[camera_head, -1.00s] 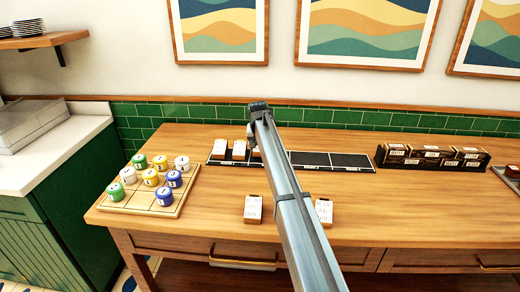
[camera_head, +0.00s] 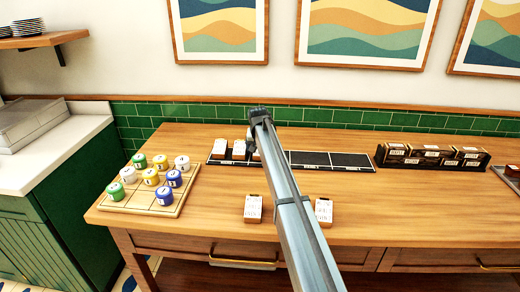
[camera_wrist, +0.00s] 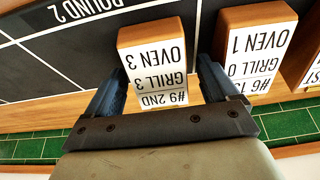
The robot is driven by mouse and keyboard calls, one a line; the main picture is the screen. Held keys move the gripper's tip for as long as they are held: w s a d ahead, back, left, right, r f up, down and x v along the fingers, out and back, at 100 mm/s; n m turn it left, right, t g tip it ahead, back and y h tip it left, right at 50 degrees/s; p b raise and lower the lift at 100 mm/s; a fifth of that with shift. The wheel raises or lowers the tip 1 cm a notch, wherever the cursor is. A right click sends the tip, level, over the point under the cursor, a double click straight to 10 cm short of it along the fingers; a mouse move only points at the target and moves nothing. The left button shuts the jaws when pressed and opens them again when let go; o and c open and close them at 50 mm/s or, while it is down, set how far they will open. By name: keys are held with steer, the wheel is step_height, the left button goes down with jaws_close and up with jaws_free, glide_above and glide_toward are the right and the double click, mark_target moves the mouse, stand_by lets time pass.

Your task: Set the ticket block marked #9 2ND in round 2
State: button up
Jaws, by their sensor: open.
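The ticket block marked #9 2ND (camera_wrist: 155,55), wooden with a white face reading GRILL 3 and OVEN 3, stands on the dark board between the fingers of my gripper (camera_wrist: 158,85) in the wrist view. The gripper is open around it, and no firm hold shows. In the head view my gripper (camera_head: 259,114) is over the board's left part, and my arm partly hides the block there. The ROUND 2 area (camera_wrist: 75,30) of the board is bare where it shows, left of the block in the wrist view.
Another ticket block (camera_wrist: 255,45) stands close beside the right finger. Two blocks (camera_head: 253,208) (camera_head: 323,211) lie near the table front. A tray of colored pots (camera_head: 140,205) is at left, and a dark rack of boxes (camera_head: 432,157) at right. The board's right part (camera_head: 345,160) is empty.

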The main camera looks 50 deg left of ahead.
steer(key=v, duration=1.2)
steer(key=shift+r, duration=0.15)
